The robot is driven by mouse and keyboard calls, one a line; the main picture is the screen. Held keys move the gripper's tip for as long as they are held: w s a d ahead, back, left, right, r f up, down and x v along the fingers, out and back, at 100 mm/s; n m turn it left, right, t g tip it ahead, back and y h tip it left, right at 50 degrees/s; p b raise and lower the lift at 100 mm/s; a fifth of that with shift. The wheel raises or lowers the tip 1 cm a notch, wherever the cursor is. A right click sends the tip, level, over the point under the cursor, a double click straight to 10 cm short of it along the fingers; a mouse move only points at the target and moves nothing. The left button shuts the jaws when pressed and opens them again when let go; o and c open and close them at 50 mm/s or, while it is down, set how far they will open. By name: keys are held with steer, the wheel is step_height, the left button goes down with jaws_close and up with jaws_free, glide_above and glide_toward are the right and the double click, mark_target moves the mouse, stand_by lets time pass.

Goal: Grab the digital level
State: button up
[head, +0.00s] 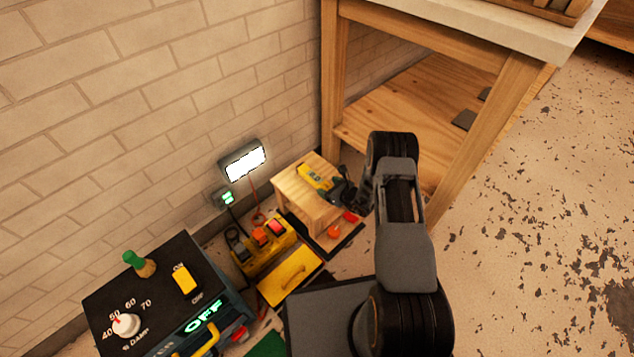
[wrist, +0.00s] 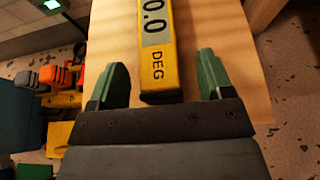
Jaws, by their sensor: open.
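The digital level (wrist: 160,60) is a yellow bar with a grey display reading "0.0" and the letters "DEG". It lies on a small wooden stool or box (wrist: 220,25). In the head view the level (head: 314,177) shows on top of the wooden box (head: 300,205) by the wall, its right end close to my gripper (head: 343,188). In the wrist view my gripper (wrist: 157,82) is open, with one green fingertip on each side of the level's near end. Gaps show between the fingers and the level. The level's far end is cut off in the wrist view.
A dark control box (head: 150,290) with a knob and switch stands at lower left. A yellow switch unit (head: 262,248) and yellow case (head: 290,275) lie nearby. A lit lamp (head: 244,161) is on the brick wall. A workbench (head: 480,50) stands behind; floor at right is clear.

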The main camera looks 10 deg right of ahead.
steer(key=shift+x, duration=0.95)
steer(key=shift+s, duration=0.1)
steer(key=c, duration=1.2)
steer(key=shift+r, duration=0.15)
